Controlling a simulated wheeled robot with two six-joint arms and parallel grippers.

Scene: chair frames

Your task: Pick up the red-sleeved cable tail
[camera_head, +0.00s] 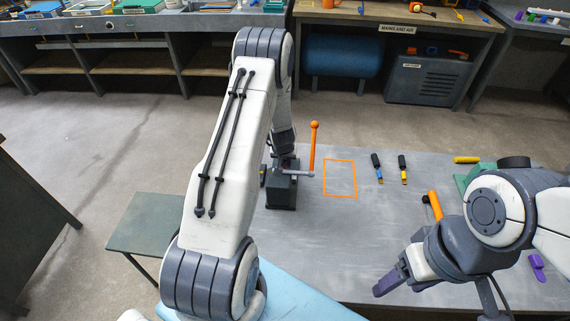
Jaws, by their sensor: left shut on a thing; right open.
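I cannot make out a red-sleeved cable tail in the head view. My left arm reaches down to a black bench device (282,192) with an upright orange lever (314,147). My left gripper (284,161) is just above this device, largely hidden by its own arm. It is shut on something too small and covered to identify. My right gripper (390,284) is open and empty over the front of the table, pointing left.
An orange outlined rectangle (340,179) marks the grey table (330,240). Two dark-handled tools (377,167) (403,168) lie right of it. A yellow piece (467,160) and a purple piece (537,267) lie farther right. The table centre is clear.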

